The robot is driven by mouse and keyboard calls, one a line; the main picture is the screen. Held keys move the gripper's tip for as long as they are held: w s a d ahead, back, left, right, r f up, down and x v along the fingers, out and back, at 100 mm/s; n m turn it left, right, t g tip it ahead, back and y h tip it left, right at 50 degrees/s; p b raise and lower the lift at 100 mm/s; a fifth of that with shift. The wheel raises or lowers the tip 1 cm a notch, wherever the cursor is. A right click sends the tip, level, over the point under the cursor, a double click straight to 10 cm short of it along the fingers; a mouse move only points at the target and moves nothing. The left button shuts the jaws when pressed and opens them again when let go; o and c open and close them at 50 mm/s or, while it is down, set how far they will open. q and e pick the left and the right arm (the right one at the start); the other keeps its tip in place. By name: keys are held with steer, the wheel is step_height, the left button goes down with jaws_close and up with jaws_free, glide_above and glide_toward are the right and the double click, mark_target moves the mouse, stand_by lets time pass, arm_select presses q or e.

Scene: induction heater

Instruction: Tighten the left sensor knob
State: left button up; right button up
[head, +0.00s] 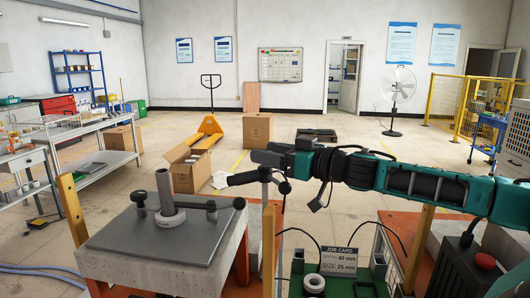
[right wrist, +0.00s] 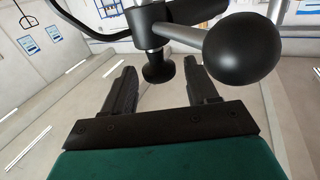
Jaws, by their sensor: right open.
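My right gripper (head: 262,157) reaches in from the right, above the right side of the bench fixture. The right wrist view shows the same gripper (right wrist: 160,66) open, its two dark fingers apart. A small black knob (right wrist: 157,69) on a grey fitting shows in the gap between the fingertips; I cannot tell whether they touch it. A large black ball (right wrist: 246,46) on a grey rod is close to the camera. In the head view, a black handle (head: 243,179) and a small black ball (head: 285,187) sit just below my gripper. My left gripper is out of view.
The fixture has a grey plate (head: 155,236) with an upright grey tube (head: 165,188), a black knob (head: 138,198) at its left and a ball-ended lever (head: 239,203). A job card (head: 338,261) and a grey ring (head: 313,284) are at the lower right. Yellow posts flank the bench.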

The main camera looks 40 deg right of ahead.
steer(key=shift+x, duration=0.8)
steer(key=c, duration=0.9)
